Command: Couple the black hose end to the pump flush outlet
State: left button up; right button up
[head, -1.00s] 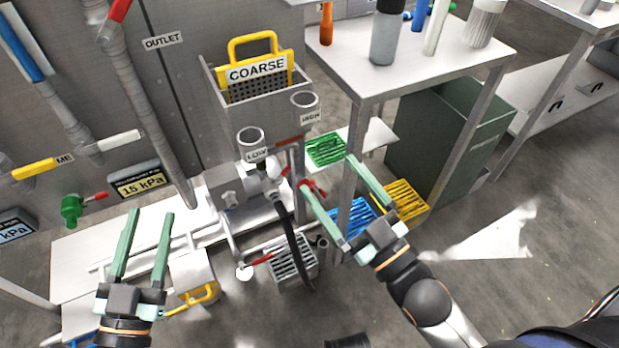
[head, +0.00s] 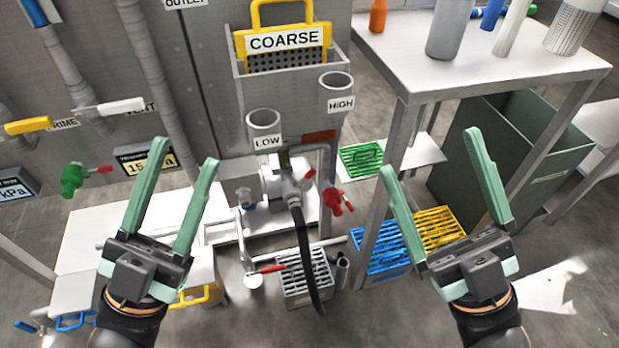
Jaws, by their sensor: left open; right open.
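The black hose (head: 305,245) hangs in the middle of the head view. Its upper end meets a grey fitting beside the pump (head: 272,187), and its lower end reaches down past the front of a grey slatted crate. I cannot tell which port is the flush outlet, or whether the upper end is coupled or only resting there. My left gripper (head: 186,152) is open and empty, to the left of the pump and hose. My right gripper (head: 428,151) is open and empty, to the right of them. Neither touches the hose.
A red-handled valve (head: 338,200) sits right of the pump. The LOW cup (head: 264,124) and HIGH cup (head: 335,92) stand above. The grey crate (head: 306,292) is on the floor. A table leg (head: 376,215) stands between hose and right gripper. Blue (head: 382,245) and yellow (head: 440,227) crates are beyond.

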aim_at(310, 174)
jog(key=l+u, duration=0.35)
jog(key=l, duration=0.3)
jog(key=l+u, duration=0.35)
jog(key=l, duration=0.25)
jog(key=k+l+u, duration=0.2)
jog(key=l+u, duration=0.15)
jog(key=l, duration=0.2)
jog(key=i+j, duration=0.7)
jog(key=i, duration=0.15)
